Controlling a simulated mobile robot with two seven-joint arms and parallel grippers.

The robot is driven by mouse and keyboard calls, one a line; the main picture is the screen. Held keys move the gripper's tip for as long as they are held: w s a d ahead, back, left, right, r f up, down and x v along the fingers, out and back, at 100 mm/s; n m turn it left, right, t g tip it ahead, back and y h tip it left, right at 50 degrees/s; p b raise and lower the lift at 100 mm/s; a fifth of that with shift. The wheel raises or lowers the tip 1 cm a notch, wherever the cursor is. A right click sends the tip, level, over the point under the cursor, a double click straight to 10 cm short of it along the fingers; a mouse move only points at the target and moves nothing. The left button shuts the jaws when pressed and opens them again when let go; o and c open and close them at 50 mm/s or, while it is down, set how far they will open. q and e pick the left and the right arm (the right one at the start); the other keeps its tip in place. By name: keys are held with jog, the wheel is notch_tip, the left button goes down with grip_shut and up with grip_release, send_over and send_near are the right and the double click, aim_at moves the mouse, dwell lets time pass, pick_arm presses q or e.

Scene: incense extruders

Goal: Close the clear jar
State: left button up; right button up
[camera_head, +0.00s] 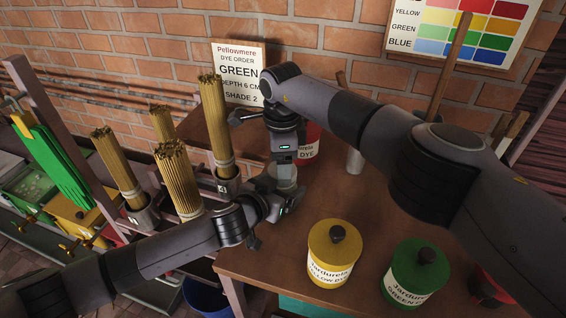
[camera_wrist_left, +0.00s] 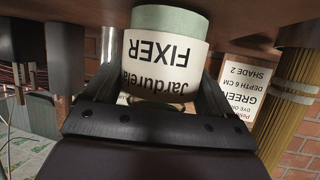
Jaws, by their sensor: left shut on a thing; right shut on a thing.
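The clear jar (camera_head: 286,177) stands near the left edge of the brown table, between my two grippers. The left wrist view shows it upside down, as a pale greenish jar with a white FIXER label (camera_wrist_left: 155,55). My left gripper (camera_head: 272,203) is shut around its side; its fingers (camera_wrist_left: 150,95) flank the jar in the wrist view. My right gripper (camera_head: 284,158) points down right above the jar and is shut on what seems to be its lid. The fingers mostly hide the lid, so I cannot tell whether it is seated on the rim.
A yellow dye jar (camera_head: 334,252) and a green dye jar (camera_head: 413,272) stand at the front. A red dye jar (camera_head: 308,146) is behind my right gripper. Bundles of incense sticks (camera_head: 214,120) stand in holders close on the left. An order card (camera_head: 238,72) leans at the wall.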

pick_arm(q)
jog(key=shift+w+d+r, duration=0.1)
jog(key=shift+d+r, duration=0.15)
jog(key=shift+r, duration=0.15)
pick_arm(e)
jog(key=shift+s+a+f, duration=0.2)
jog(key=shift+f, duration=0.35)
jog(key=o, duration=0.7)
pick_arm(q)
jog(key=shift+w+a+f, duration=0.1)
jog(key=shift+f, duration=0.1)
pick_arm(e)
notch_tip(320, 180, up, 3)
jog(key=shift+a+r, duration=0.1)
jog(key=shift+r, duration=0.1)
pick_arm(q)
jog(key=shift+a+f, duration=0.15)
jog(key=shift+f, duration=0.05)
pick_arm(e)
jog(key=shift+a+r, duration=0.1)
jog(key=shift+r, duration=0.35)
jog(key=c, duration=1.1)
jog(key=shift+d, duration=0.2)
